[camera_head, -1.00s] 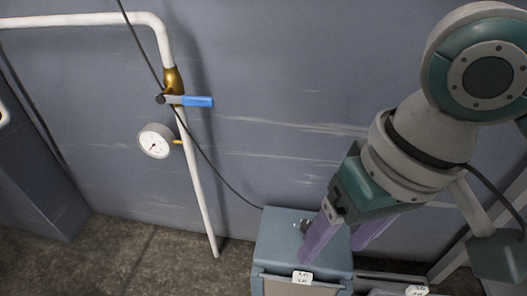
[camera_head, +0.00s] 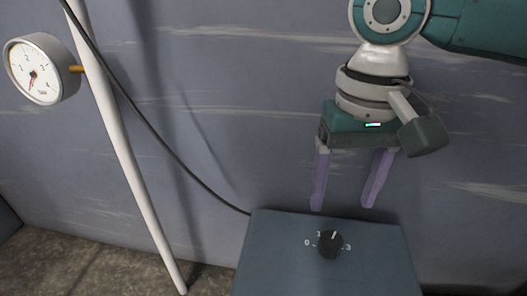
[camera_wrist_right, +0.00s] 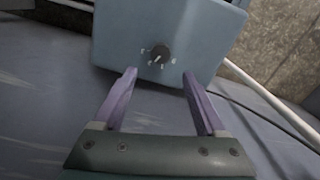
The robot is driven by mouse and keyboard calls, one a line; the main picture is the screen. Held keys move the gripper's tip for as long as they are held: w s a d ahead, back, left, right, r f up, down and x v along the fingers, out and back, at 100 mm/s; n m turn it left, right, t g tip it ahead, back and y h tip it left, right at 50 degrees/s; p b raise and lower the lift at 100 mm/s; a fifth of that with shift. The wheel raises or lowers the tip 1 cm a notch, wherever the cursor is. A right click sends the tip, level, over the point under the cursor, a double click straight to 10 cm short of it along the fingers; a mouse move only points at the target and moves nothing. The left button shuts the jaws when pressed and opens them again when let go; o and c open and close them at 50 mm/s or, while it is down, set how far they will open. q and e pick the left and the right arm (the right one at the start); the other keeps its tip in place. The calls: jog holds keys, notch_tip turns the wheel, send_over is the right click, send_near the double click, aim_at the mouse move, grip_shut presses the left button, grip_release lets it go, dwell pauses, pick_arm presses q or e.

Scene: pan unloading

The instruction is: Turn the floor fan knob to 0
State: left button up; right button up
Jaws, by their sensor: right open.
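The knob (camera_head: 330,244) is a small black dial with a white pointer mark. It sits on top of a blue-grey box (camera_head: 280,270) with white markings around it; 0 is at its left and 3 at its right. The pointer points up and slightly right, not at 0. My right gripper (camera_head: 340,208) is open and empty above the back edge of the box, behind the knob and apart from it. In the right wrist view the knob (camera_wrist_right: 159,54) shows beyond the two purple fingers, roughly between their lines. My left gripper is not in view.
A white pipe (camera_head: 118,140) with a pressure gauge (camera_head: 40,68) runs down the wall at the left. A black cable (camera_head: 160,140) crosses the wall to the box. The wall (camera_head: 240,120) stands close behind my gripper. The space directly above the knob is clear.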

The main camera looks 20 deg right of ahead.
aim_at(332, 240)
notch_tip(332, 240, down, 10)
jog(key=b, duration=0.7)
jog(key=shift+s+a+r+b, duration=0.1)
jog(key=shift+s+r+b, duration=0.05)
jog(key=shift+r+b, duration=0.15)
jog(key=shift+c, duration=0.3)
grip_shut()
